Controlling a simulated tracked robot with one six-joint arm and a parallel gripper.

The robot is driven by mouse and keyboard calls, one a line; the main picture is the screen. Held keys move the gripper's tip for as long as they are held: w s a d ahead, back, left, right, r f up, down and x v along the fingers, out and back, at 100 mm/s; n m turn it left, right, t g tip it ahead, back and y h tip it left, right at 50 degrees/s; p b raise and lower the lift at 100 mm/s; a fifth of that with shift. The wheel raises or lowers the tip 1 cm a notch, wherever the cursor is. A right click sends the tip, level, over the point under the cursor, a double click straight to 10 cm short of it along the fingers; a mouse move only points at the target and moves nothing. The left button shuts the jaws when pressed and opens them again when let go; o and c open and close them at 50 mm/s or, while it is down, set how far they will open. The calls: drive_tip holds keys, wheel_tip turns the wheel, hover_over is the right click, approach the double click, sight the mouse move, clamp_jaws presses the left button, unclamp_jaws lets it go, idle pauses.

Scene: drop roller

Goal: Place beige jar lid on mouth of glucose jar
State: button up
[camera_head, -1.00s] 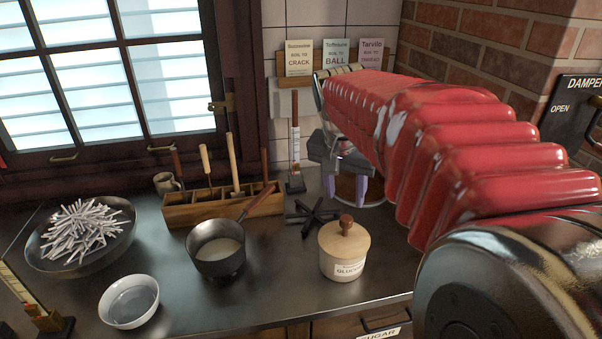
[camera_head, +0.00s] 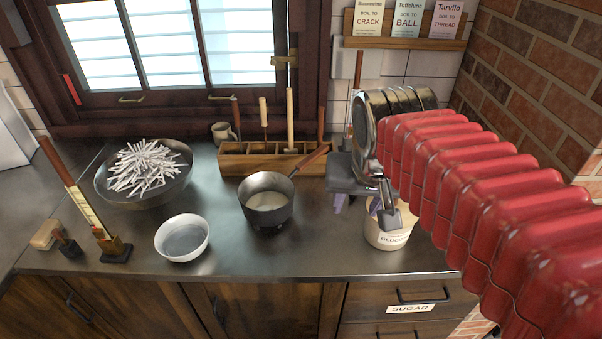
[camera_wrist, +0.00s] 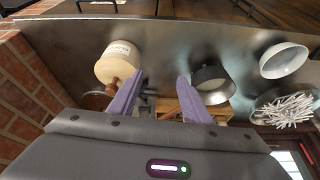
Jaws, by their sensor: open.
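The glucose jar (camera_head: 384,240) is a pale, labelled jar on the counter near its front edge, below my arm. The wrist view shows it upside down at upper left (camera_wrist: 122,58). The beige jar lid (camera_wrist: 103,72), with its round brown knob (camera_wrist: 112,86), shows there at the jar's top and appears to sit on it. In the head view my arm and gripper hide most of the lid. My gripper (camera_wrist: 160,78) is open and empty, its purple fingers apart. The knob is beside the left finger, not between the fingers. In the head view my gripper (camera_head: 357,205) is just left of the jar.
A saucepan (camera_head: 267,208) stands left of the jar, its handle pointing back right. A wooden tool rack (camera_head: 262,162) is behind it. A white bowl (camera_head: 182,238) and a large bowl of white sticks (camera_head: 112,192) are farther left. Bare counter (camera_head: 320,250) lies in front.

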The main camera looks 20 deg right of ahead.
drive_tip(key=s+a+f+n+t+y, duration=0.1)
drive_tip(key=s+a+f+n, duration=0.2)
drive_tip(key=s+a+n, duration=0.1)
drive_tip(key=shift+s+a+f, duration=0.3)
drive_tip(key=shift+s+a, duration=0.5)
drive_tip(key=shift+a, duration=0.2)
drive_tip(key=shift+c, duration=0.2)
